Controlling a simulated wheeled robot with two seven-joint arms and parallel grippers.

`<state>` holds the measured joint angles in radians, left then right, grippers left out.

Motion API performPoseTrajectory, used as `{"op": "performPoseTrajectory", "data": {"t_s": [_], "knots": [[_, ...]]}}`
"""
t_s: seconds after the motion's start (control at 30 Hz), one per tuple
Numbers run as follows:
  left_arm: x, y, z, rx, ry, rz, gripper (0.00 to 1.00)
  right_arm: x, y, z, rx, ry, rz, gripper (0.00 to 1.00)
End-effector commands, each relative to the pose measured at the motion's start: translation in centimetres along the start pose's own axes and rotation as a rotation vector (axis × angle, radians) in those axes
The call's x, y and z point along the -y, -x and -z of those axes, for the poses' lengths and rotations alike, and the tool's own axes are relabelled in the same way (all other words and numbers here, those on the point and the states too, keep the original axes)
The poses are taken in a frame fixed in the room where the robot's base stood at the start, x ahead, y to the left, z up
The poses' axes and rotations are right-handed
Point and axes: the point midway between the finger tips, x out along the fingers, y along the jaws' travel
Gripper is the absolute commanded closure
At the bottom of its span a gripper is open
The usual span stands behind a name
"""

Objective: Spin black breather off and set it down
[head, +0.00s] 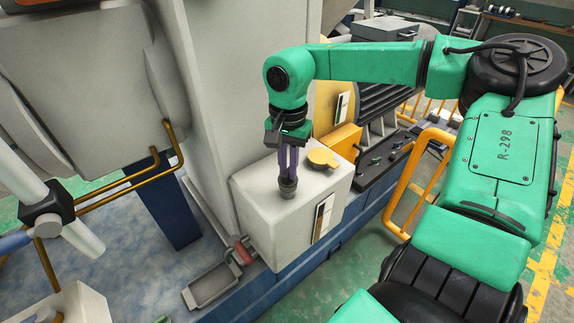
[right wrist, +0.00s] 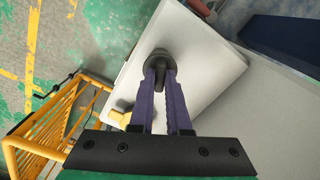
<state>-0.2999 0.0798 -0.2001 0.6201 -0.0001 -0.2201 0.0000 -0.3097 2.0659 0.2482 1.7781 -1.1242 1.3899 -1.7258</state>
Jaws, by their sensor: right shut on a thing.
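The black breather (head: 288,188) is a small dark, round cap on top of a pale box-shaped housing (head: 262,196). My right gripper (head: 288,180) points down over it, with its purple fingers shut on it. In the right wrist view the breather (right wrist: 158,60) sits between the tips of my right gripper (right wrist: 160,76), over the housing's pale top (right wrist: 205,60). I cannot tell whether it is still seated or slightly lifted. My left gripper is not in view.
A yellow cap (head: 322,157) sits on the housing just right of the breather. A gauge strip (head: 322,218) is on its front. A grey column (head: 220,90) rises close behind. Yellow railing (head: 405,190) stands to the right. The housing top has some bare room.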

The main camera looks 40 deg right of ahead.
Motion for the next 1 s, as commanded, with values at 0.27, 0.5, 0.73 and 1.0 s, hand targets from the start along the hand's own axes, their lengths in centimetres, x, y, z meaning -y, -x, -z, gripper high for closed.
{"op": "performPoseTrajectory", "data": {"t_s": [0.27,0.5,0.73,1.0], "knots": [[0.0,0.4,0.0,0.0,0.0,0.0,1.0,0.1,0.2,0.1,-0.001,0.134,0.002,1.0],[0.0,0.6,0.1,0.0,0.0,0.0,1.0,0.1,0.1,0.0,-0.002,0.401,0.002,1.0],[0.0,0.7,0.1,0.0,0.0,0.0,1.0,0.1,0.2,0.0,-0.002,0.463,0.003,1.0],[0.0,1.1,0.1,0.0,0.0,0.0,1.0,0.1,0.1,0.0,-0.002,0.802,0.002,1.0]]}}
